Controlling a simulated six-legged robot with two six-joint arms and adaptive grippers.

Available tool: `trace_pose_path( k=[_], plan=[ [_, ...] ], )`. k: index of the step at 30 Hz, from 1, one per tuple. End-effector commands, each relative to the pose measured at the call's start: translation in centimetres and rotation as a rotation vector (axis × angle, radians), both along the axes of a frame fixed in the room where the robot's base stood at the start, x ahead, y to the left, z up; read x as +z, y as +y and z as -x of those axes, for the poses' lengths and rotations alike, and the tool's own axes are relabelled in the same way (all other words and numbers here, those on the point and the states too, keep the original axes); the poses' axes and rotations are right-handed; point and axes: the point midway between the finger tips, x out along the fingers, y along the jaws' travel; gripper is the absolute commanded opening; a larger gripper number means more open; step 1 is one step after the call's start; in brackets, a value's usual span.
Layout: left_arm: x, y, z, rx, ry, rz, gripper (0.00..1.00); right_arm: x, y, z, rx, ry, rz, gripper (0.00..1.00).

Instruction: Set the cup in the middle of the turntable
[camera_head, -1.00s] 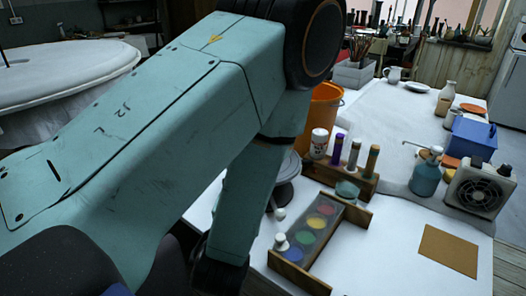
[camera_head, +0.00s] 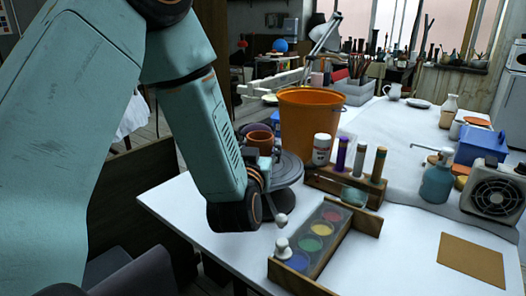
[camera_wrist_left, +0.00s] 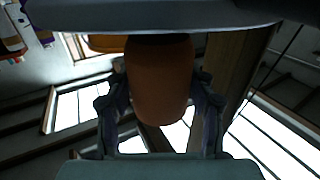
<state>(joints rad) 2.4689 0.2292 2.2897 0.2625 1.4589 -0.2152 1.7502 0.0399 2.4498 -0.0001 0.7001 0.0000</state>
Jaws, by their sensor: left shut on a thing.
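The cup (camera_head: 260,138) is a small terracotta-brown vessel. In the head view it shows at the upper left of the grey turntable (camera_head: 289,168), just beyond my left wrist. My left gripper (camera_wrist_left: 161,84) is shut on the cup, one finger on each side. In the left wrist view the scene appears upside down, with the cup (camera_wrist_left: 160,65) against the turntable's pale edge (camera_wrist_left: 150,14) at the top. I cannot tell whether the cup touches the turntable. My left arm hides part of the turntable and the cup's lower part. My right gripper is out of view.
An orange bucket (camera_head: 308,122) stands close behind the turntable. A white bottle (camera_head: 321,149) and a wooden rack (camera_head: 345,190) of coloured tubes are at its right. A paint tray (camera_head: 318,238) lies in front. The white table is clear around the brown board (camera_head: 472,260).

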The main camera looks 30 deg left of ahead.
Motion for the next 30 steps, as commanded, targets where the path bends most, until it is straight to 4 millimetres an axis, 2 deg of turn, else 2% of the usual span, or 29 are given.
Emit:
trace_pose_path(
  k=[5,10,13,29,30],
  plan=[
    [0.1,0.8,-1.6,0.002,-0.004,0.001,0.13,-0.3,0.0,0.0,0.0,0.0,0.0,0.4],
    [0.0,1.9,-4.3,0.002,-0.003,0.0,0.13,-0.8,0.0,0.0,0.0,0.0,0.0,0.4],
    [-1.4,1.8,-4.1,-0.001,0.003,-0.001,0.13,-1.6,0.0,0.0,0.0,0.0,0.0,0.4],
    [-2.0,1.7,-4.0,0.0,0.0,-0.002,0.13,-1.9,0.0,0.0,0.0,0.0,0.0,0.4],
    [-2.1,1.7,-4.0,0.0,0.001,-0.002,0.55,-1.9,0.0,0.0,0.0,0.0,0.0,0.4]
  ],
)
